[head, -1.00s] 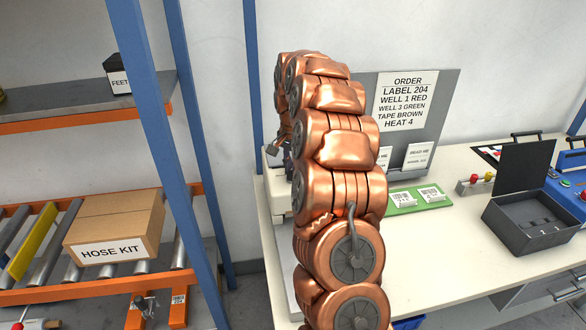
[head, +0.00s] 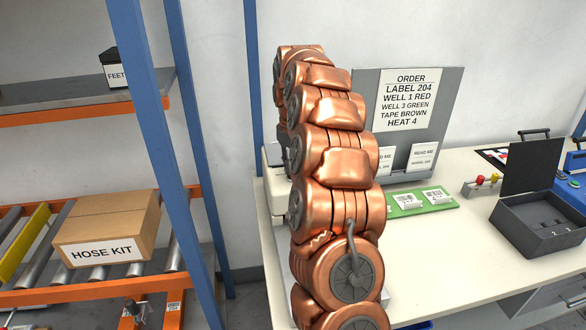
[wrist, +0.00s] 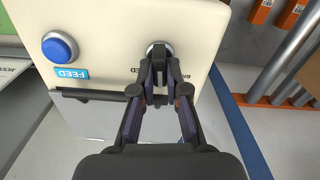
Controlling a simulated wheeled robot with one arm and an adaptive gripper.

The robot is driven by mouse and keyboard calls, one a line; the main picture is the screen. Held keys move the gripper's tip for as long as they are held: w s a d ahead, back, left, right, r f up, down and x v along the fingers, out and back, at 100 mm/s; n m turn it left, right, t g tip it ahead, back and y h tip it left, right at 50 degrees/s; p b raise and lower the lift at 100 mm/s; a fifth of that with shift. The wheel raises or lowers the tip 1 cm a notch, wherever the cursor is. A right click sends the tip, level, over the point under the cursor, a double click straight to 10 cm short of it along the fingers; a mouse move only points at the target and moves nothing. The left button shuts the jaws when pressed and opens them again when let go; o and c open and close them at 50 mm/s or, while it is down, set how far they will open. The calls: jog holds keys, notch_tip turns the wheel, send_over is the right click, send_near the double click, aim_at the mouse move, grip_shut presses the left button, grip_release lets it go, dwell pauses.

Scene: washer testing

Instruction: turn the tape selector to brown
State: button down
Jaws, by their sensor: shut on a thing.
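A cream machine (wrist: 110,35) fills the upper part of the wrist view. It has a round blue button (wrist: 60,47) above a blue FEED label (wrist: 68,73). My gripper (wrist: 158,75) is shut on the selector knob (wrist: 158,47), whose metal rim shows around the fingertips. The fingers hide most of the knob and part of the dark lettering beside it, so I cannot read its setting. In the head view my copper arm covers most of the machine (head: 273,168), and the gripper is hidden.
An order board (head: 408,100) reads TAPE BROWN. A green board (head: 420,200) with cards and an open dark case (head: 540,222) stand on the bench. A blue rack post (head: 165,150) rises left of my arm. A HOSE KIT box (head: 105,228) sits on the roller rack.

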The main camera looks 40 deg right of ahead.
jog(key=n, duration=0.3)
jog(key=shift+s+f+n, duration=0.1)
jog(key=shift+n, duration=0.2)
jog(key=shift+a+n, duration=0.1)
jog(key=shift+n, duration=1.7)
jog(key=c, duration=1.2)
grip_release()
